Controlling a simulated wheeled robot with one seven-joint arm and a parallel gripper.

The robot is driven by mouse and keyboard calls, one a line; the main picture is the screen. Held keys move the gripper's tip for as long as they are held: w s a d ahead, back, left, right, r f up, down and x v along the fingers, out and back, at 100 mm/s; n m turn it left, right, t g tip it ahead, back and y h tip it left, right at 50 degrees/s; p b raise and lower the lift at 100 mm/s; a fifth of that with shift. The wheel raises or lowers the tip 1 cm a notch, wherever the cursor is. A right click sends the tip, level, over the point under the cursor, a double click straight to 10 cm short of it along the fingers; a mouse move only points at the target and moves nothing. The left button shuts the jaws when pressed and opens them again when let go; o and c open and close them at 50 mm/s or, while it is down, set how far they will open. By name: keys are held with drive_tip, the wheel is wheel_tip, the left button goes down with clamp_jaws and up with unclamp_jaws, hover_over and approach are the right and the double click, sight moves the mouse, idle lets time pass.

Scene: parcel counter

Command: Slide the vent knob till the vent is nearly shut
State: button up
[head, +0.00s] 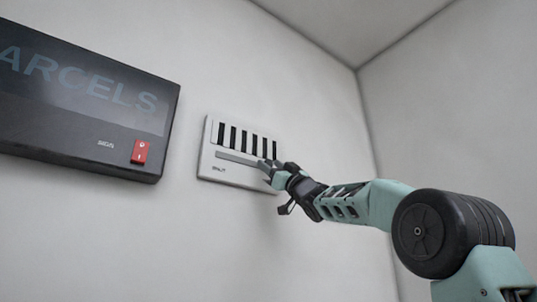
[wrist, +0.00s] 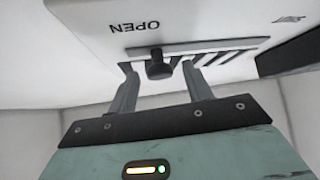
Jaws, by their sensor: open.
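The white vent panel (head: 207,165) is on the wall in the head view, with a row of dark upright slots above a long grey slider track (head: 235,158). A small label is at its lower left. The wrist view shows the panel (wrist: 90,22) upside down with the word OPEN. The black vent knob (wrist: 158,66) sits in the track near the OPEN end. My gripper (head: 268,168) is at the panel's right end. In the wrist view its open fingers (wrist: 157,78) stand on either side of the knob, with gaps showing; contact cannot be told.
A dark PARCELS sign box (head: 85,105) with a red switch (head: 140,151) is on the wall left of the vent. The sign's dark edge (wrist: 290,55) also seems to show in the wrist view. Bare wall lies between sign and vent. A room corner is at right.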

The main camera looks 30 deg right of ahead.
drive_tip(key=shift+p+x, duration=0.45)
drive_tip(key=shift+x, duration=0.65)
